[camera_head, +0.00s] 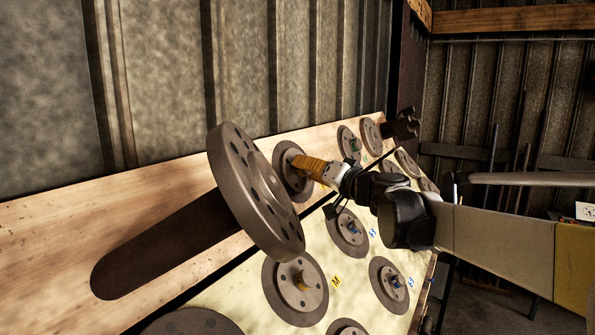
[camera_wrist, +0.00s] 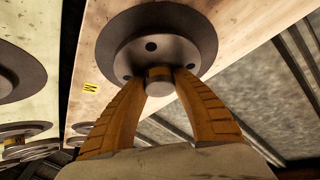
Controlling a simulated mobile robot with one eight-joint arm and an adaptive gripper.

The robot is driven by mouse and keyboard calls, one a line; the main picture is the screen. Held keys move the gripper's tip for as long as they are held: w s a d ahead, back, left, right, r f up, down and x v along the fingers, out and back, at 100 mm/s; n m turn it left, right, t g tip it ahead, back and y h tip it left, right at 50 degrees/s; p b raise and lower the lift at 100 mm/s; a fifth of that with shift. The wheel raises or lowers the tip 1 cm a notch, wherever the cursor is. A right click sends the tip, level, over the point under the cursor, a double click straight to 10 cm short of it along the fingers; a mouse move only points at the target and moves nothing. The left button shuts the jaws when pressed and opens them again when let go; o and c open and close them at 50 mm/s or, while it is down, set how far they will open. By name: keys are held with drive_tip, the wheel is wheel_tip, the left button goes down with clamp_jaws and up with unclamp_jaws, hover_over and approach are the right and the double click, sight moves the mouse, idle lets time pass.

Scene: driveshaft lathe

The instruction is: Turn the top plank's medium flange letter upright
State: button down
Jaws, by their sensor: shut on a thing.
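The top plank's medium flange (camera_head: 283,178) is a dark grey disc on the wooden plank, partly covered by my gripper in the head view. In the wrist view the flange (camera_wrist: 204,42) fills the top middle, with dark holes around a raised hub. The gripper also shows in the head view (camera_head: 297,163), reaching in from the right. A yellow M label (camera_wrist: 90,88) is on the plank beside the flange. No letter on the stub is readable.
A large holed flange (camera_head: 240,190) stands out in the near left of the head view, close to my gripper. The lower yellow board (camera_head: 235,292) carries several flanges, including one beside a yellow M label (camera_head: 336,281). More flanges (camera_head: 348,143) lie farther along the top plank.

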idle(0.4)
drive_tip(key=c, duration=1)
unclamp_jaws()
